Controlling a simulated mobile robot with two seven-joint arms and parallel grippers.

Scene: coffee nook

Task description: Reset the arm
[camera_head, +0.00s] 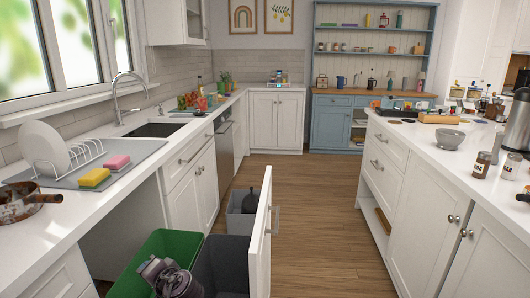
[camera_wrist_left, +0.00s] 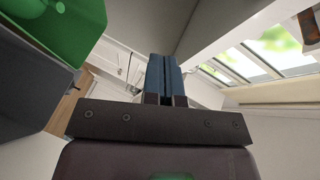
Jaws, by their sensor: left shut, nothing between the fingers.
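My left gripper (camera_wrist_left: 164,60) shows in the left wrist view with its two blue fingers together. Nothing is between them. The green bin (camera_wrist_left: 72,28) and a dark grey bin (camera_wrist_left: 28,92) are at the left of that view, beside the gripper and apart from its fingers. In the head view, a grey-brown jointed part, likely of my left arm, shows over the green bin (camera_head: 143,262). The left fingers cannot be made out there. My right gripper is in neither view.
The pull-out bin drawer is open; its white front (camera_head: 258,245) stands in the aisle. The left counter holds a dish rack (camera_head: 75,160), sponges (camera_head: 95,177) and a rusty pan (camera_head: 22,203). An island counter (camera_head: 425,150) is at right. The wooden floor (camera_head: 320,215) between is clear.

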